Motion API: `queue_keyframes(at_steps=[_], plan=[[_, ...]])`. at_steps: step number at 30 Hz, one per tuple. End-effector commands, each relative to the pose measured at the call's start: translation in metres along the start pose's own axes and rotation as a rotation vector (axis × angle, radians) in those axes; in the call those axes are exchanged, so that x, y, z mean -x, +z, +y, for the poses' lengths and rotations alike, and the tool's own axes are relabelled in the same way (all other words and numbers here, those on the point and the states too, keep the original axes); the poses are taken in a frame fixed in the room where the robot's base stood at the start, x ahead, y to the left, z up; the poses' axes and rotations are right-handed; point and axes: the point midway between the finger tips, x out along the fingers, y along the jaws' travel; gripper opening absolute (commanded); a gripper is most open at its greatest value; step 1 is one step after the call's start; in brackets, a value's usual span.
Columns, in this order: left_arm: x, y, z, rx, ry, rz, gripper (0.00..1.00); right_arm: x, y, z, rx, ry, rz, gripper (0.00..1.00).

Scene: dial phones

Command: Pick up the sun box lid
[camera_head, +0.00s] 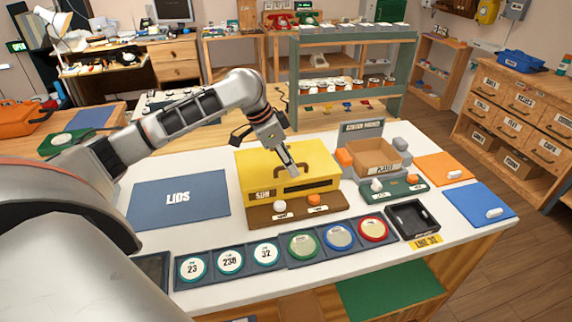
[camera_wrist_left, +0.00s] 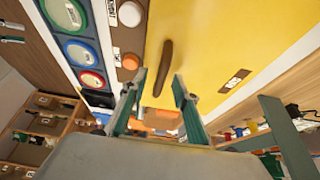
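The yellow sun box (camera_head: 262,184) stands on the white table with a SUN label on its front. Its yellow lid (camera_head: 262,160) is on top and has a brown handle, which shows clearly in the left wrist view (camera_wrist_left: 163,68). My left gripper (camera_head: 290,168) reaches down over the lid, close to the handle. In the left wrist view its two fingers (camera_wrist_left: 157,98) are apart with nothing between them, and the handle lies just ahead of their tips. Whether a finger touches the handle I cannot tell. My right gripper is not in view.
A blue LIDS mat (camera_head: 155,207) lies left of the box. A brown panel with two buttons (camera_head: 260,215) is in front of it, and a row of dial discs (camera_head: 303,244) lies nearer. A cardboard box (camera_head: 372,160) and a black tray (camera_head: 412,220) stand at right.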

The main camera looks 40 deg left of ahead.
Motion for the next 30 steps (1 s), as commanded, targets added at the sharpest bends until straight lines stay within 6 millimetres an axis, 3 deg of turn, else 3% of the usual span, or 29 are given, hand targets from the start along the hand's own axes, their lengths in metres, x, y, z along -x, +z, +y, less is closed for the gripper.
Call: queue_keyframes(at_steps=[3,7,22,26,30], plan=[[0.001,0.0,0.0,0.0,-0.001,0.001,0.29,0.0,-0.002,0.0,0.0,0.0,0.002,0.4],[0.002,0.0,0.0,0.0,-0.001,0.001,0.0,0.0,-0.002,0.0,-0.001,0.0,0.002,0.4],[0.008,-0.004,-0.001,-0.001,-0.004,0.003,0.0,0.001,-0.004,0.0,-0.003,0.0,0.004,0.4],[0.02,-0.009,-0.001,-0.001,-0.005,0.004,0.0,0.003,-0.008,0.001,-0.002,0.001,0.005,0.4],[0.045,-0.02,-0.002,-0.002,-0.007,0.005,0.0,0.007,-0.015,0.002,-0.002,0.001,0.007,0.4]])
